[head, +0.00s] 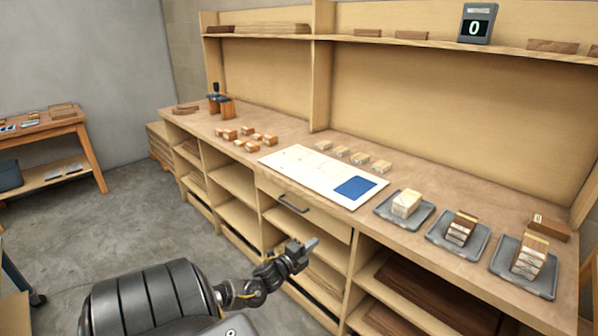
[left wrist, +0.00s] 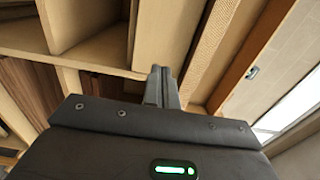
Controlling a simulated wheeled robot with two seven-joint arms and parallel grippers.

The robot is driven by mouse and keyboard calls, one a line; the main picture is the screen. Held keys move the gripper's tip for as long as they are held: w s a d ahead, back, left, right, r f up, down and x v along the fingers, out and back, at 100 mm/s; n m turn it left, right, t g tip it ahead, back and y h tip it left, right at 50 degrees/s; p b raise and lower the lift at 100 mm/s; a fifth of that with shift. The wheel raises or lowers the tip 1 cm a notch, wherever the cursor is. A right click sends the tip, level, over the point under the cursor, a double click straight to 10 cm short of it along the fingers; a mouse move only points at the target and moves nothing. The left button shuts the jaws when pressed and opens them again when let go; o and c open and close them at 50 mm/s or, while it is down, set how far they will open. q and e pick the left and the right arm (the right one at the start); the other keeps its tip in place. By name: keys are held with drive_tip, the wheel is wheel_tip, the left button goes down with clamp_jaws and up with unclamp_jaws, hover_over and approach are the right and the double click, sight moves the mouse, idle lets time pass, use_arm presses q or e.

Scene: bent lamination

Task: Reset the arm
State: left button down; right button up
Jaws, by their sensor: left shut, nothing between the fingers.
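My left arm comes in from the bottom of the head view, and its gripper (head: 311,245) is in front of the workbench, below the bench top's front edge. The left gripper is shut and empty; in the left wrist view its two fingers (left wrist: 162,88) lie together, with shelf boards behind them. My right gripper is in neither view.
The bench top (head: 385,228) carries a white board with a blue square (head: 354,187), three grey trays (head: 384,211) with stacked blocks, and several loose wood blocks (head: 247,146). A drawer handle (head: 291,204) sticks out near my gripper. Open floor (head: 120,220) lies left.

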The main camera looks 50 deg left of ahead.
use_arm(q)
drive_tip(key=s, duration=0.2)
drive_tip(key=s+d, duration=0.1)
drive_tip(key=s, duration=0.1)
drive_tip(key=shift+d+f, duration=0.1)
idle(0.3)
